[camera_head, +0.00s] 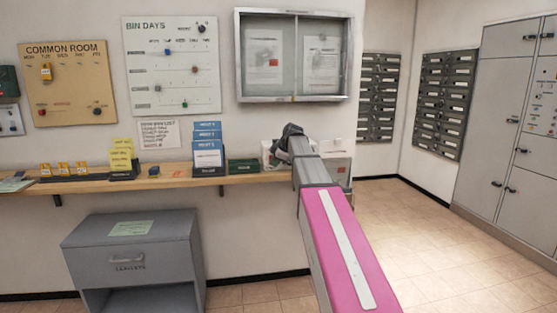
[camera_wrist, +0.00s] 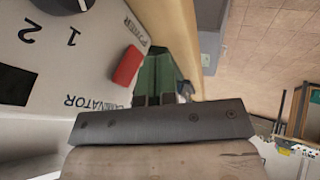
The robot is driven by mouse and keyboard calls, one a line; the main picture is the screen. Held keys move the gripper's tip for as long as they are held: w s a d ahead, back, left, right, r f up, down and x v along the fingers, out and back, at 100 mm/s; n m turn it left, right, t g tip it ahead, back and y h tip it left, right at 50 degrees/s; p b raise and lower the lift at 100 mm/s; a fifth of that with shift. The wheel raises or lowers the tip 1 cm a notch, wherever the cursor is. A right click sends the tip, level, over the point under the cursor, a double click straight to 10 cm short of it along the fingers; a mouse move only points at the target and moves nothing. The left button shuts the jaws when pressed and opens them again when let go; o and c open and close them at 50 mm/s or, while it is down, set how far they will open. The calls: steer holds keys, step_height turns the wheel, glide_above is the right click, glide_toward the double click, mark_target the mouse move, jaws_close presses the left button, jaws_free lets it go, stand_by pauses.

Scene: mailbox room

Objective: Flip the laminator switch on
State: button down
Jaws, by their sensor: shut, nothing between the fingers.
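The laminator is a pale box on the shelf. In the head view its left part (camera_head: 267,157) shows beside my gripper (camera_head: 289,133), which hides much of it. In the wrist view the laminator's face (camera_wrist: 60,65) fills the left side, with upside-down lettering, the numbers 1 and 2 and a black dial at the top edge. The red switch (camera_wrist: 126,67) sits by the word POWER, near the face's right edge. My gripper is shut and empty. Its dark screwed body (camera_wrist: 160,125) lies below the switch in the wrist view. Contact with the switch is not visible.
A green box (camera_head: 243,166) and a blue-and-white leaflet holder (camera_head: 207,150) stand left of the laminator on the wooden shelf (camera_head: 170,178). A glazed notice case (camera_head: 293,97) hangs above. A grey cabinet (camera_head: 133,250) stands below. The tiled floor at right is clear.

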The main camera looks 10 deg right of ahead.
steer(key=shift+w+f, duration=0.1)
steer(key=shift+w, duration=0.8)
steer(key=shift+w+f+t, duration=0.1)
steer(key=shift+w+t, duration=0.1)
steer(key=shift+t, duration=0.2)
steer(key=shift+w+r, duration=0.1)
steer(key=shift+r, duration=0.75)
